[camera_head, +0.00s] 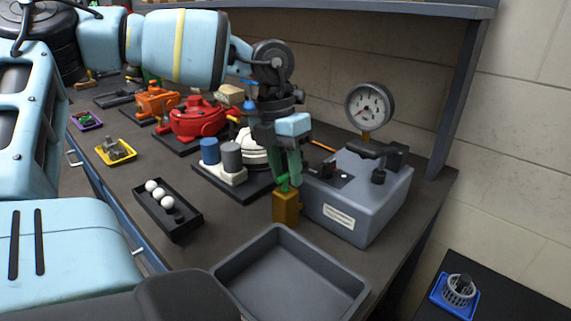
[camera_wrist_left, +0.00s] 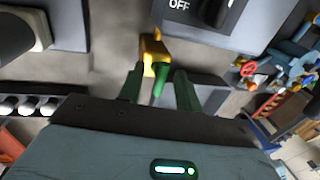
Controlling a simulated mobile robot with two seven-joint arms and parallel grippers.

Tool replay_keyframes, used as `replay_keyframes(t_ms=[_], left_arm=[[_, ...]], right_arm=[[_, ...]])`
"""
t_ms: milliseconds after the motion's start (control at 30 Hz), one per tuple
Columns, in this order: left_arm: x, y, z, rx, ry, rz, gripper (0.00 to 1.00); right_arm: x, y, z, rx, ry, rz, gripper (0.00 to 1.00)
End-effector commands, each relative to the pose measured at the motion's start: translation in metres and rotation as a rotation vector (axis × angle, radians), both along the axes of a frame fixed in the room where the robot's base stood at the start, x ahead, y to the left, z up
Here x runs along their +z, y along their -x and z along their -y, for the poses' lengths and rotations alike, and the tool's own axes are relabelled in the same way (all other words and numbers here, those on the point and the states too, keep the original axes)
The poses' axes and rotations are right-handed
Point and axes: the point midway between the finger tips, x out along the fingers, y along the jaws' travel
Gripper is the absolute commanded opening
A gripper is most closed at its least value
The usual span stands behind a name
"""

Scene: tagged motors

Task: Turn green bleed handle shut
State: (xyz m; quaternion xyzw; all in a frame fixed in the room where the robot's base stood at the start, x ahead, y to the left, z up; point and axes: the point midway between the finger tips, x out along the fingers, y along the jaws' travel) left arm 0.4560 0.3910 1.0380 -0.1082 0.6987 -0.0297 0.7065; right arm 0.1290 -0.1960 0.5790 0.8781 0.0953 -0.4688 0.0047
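The green bleed handle (camera_head: 283,184) sits on top of a small brass valve block (camera_head: 286,208) at the front left of the grey pump box (camera_head: 362,205). My left gripper (camera_head: 289,178) points down over the valve, with its green fingers at the handle. In the left wrist view, the two fingers (camera_wrist_left: 159,72) are apart, with the green handle (camera_wrist_left: 161,80) between them and the brass block (camera_wrist_left: 153,48) just beyond. Gaps show beside the handle, so the gripper looks open around it. My right gripper is out of view.
A pressure gauge (camera_head: 369,106) and a black lever (camera_head: 377,152) stand on the pump box. An empty grey tray (camera_head: 325,262) lies in front. Blue and grey cylinders (camera_head: 232,157) stand left of the valve. A black tray with white balls (camera_head: 165,213) lies farther left.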

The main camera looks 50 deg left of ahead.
Motion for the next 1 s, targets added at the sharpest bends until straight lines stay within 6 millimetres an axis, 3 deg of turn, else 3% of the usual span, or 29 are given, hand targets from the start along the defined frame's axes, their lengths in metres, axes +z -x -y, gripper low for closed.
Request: replay_keyframes(t_ms=[167, 400, 767, 1000], left_arm=[[0.0, 0.0, 0.0, 0.0, 0.0, 0.0, 0.32], [0.0, 0.0, 0.0, 0.0, 0.001, 0.0, 0.0], [0.0, -0.001, 0.0, -0.035, 0.002, 0.0, 0.0], [-0.002, -0.002, 0.001, -0.168, 0.001, 0.0, 0.0]], right_arm=[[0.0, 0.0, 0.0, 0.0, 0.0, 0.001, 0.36], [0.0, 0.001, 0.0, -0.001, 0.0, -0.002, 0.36], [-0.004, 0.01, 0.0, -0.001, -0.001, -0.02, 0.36], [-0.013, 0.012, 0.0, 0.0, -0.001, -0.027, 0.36]])
